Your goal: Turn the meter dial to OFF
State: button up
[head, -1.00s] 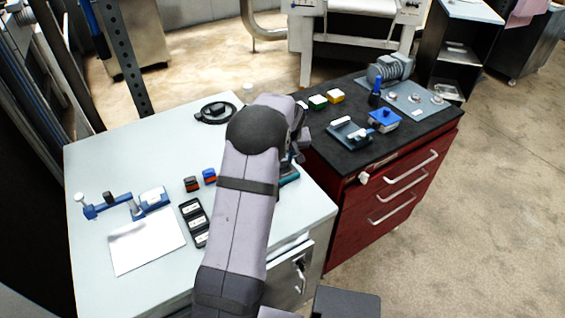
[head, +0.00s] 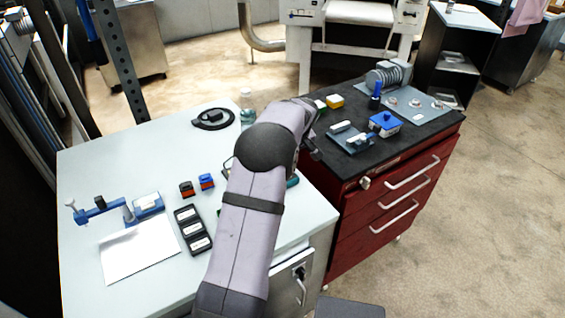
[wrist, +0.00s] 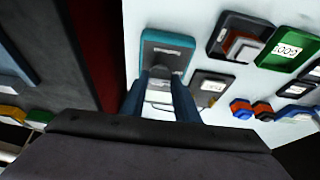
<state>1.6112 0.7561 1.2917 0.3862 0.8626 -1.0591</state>
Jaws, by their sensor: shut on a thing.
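The meter (wrist: 178,43) is a teal-edged device with a dark grey face, lying on the pale bench top in the wrist view. My gripper (wrist: 159,76) is over its face, with blue fingers shut on the dial. The fingers cover most of the dial, so its pointer and setting cannot be read. A pale panel on the meter shows between the fingers. In the head view only a teal edge of the meter (head: 293,181) shows beside my arm, and my gripper is hidden there.
A clear bottle (head: 247,106) stands behind my arm. A red cabinet (head: 385,200) adjoins the bench.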

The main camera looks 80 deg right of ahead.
jog(key=o, duration=1)
jog(key=shift+o, duration=0.2)
jog(key=b+v, duration=0.1)
jog(key=v, duration=0.6)
jog(key=shift+r+b, duration=0.2)
jog(key=shift+b, duration=0.2)
jog(key=shift+s, duration=0.1)
